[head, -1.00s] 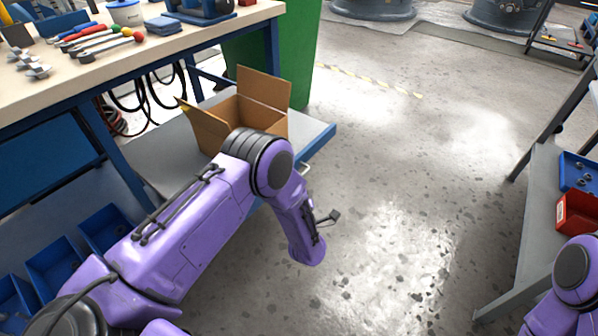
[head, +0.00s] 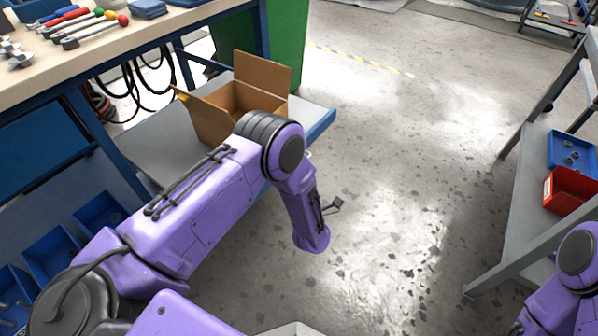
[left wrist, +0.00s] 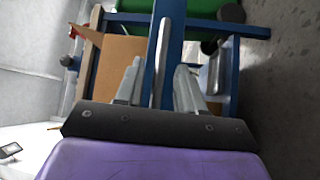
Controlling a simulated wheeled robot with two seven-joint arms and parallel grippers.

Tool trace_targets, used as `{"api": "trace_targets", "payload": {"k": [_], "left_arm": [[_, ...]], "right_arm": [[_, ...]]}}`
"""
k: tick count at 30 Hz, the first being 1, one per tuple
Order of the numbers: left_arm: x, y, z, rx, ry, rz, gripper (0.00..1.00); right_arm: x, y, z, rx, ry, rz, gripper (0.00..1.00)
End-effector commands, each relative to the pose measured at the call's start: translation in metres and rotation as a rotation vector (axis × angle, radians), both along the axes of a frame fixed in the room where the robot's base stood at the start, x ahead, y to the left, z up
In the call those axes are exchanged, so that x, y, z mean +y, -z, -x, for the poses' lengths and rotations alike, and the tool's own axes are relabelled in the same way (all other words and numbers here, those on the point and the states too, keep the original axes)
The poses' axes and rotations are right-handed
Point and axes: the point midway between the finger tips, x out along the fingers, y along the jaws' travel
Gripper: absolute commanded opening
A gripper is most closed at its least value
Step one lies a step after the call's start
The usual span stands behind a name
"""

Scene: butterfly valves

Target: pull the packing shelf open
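The packing shelf (head: 321,124) is a grey slide-out board with a blue front edge, low under the workbench. An open cardboard box (head: 240,100) stands on it. In the left wrist view, the shelf's metal bar handle (left wrist: 160,60) runs between the two fingers of my left gripper (left wrist: 160,72). The fingers are apart, with a gap showing on each side of the bar. In the head view my left arm covers part of the shelf front, and the left gripper is hidden. My right gripper is outside both views; only part of the right arm shows at lower right.
The workbench (head: 130,45) carries tools, and blue bins (head: 53,255) sit below it. A green container (head: 288,50) stands behind the shelf. At right is a grey rack (head: 525,205) with a red bin (head: 570,188) and a blue tray. The floor between is clear.

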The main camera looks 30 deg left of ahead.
Motion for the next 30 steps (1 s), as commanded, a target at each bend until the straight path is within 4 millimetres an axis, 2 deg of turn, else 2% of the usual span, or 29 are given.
{"api": "trace_targets", "payload": {"k": [4, 7, 15, 19, 23, 30], "left_arm": [[-0.001, -0.001, 0.001, -0.001, 0.001, -0.001, 0.38], [-0.008, 0.000, 0.009, 0.001, 0.004, -0.001, 0.38], [-0.045, 0.008, 0.060, 0.003, 0.006, -0.001, 0.38], [-0.056, 0.011, 0.078, 0.001, 0.002, -0.001, 0.38], [-0.061, 0.013, 0.085, 0.000, 0.000, 0.000, 0.38], [-0.061, 0.014, 0.085, 0.000, -0.001, 0.000, 0.38]], "right_arm": [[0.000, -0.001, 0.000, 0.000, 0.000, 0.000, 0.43], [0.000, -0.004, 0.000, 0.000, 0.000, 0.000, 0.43], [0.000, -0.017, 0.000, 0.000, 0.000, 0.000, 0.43], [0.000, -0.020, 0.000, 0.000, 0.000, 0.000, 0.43], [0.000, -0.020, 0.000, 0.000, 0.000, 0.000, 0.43], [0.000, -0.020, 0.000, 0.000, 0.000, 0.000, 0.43]]}}
